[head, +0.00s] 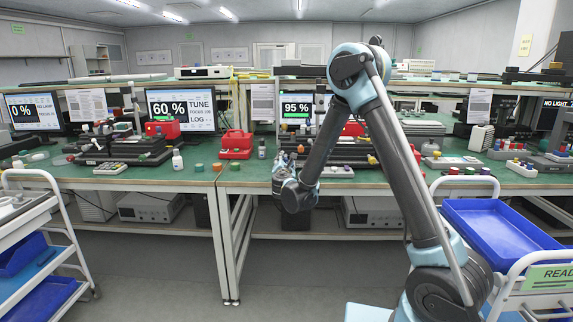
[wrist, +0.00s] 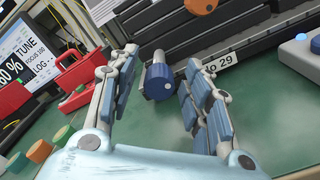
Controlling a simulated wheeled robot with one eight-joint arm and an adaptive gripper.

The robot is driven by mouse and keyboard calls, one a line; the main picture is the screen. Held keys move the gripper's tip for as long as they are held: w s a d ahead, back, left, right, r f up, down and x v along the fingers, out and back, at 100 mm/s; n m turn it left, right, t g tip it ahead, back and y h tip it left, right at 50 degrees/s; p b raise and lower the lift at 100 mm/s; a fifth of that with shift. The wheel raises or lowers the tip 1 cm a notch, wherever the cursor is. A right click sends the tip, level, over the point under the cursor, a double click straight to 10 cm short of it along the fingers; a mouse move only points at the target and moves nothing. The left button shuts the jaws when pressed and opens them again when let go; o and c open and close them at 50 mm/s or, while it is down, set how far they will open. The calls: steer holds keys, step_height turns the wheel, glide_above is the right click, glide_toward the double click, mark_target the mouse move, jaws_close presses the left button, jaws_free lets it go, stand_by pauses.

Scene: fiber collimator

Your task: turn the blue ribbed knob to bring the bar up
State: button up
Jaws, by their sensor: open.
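The blue ribbed knob (wrist: 157,84) sticks out on a pale shaft low at the front of a dark bench unit (wrist: 140,22) in the wrist view. My gripper (wrist: 161,60) is open, with one finger left of the knob and the other right of it; I see gaps on both sides. In the head view my gripper (head: 285,168) is at the front of the middle bench, and the knob cannot be made out there. A screen (head: 297,105) behind the unit reads 95 % with a green bar, partly hidden by my arm.
Another screen (head: 180,106) reads 60 % TUNE. A red case (head: 236,145) stands left of the gripper. An orange knob (wrist: 201,5) and a control box with a blue button (wrist: 301,45) are near the unit. Carts with blue trays (head: 495,235) flank the aisle.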

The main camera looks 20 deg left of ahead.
steer(key=shift+w+a, duration=0.1)
steer(key=shift+w, duration=0.25)
steer(key=shift+c, duration=0.2)
jaws_close()
steer(key=shift+m, duration=0.3)
stand_by(0.3)
steer(key=m, duration=0.4)
steer(key=shift+d, duration=0.2)
steer(key=shift+f+m, duration=0.1)
steer(key=shift+m, duration=2)
